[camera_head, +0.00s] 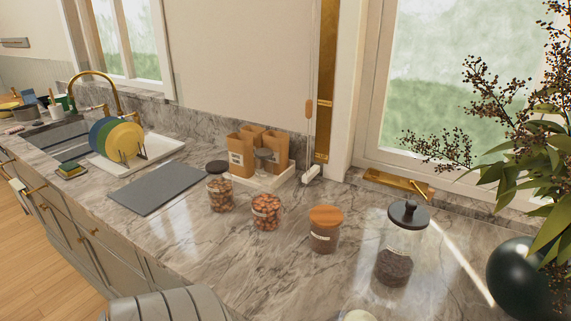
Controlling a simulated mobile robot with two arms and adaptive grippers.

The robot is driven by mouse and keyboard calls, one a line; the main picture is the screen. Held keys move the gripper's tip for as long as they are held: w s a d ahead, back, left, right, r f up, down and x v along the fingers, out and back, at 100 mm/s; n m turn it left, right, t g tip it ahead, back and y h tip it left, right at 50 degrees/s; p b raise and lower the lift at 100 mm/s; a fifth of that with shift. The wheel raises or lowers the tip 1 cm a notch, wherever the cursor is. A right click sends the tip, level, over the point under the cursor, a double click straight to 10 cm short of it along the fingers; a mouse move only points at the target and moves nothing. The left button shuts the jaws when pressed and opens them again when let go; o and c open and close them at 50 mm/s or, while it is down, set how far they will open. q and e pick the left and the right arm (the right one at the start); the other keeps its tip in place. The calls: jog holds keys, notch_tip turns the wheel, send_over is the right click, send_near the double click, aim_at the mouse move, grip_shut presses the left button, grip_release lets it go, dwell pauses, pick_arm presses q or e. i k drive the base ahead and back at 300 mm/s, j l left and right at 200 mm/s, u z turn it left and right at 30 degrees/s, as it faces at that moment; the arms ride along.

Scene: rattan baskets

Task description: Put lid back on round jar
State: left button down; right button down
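A round glass jar (266,213) filled with brown nuts stands on the marble counter, left of the middle jars. Its top appears open, with no lid visible on it. A pale round thing (357,316) is cut off by the bottom edge; I cannot tell whether it is a lid. Neither of my grippers is in view.
A dark-lidded jar (220,190), a wooden-lidded jar (324,229) and a large dark-lidded jar (398,248) stand nearby. Behind are a white tray (276,181) with cartons and a grey board (160,188). A dark vase (522,277) holds a plant at right. The front-middle counter is clear.

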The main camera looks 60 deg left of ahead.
aim_at(266, 203)
jog(key=u, duration=2)
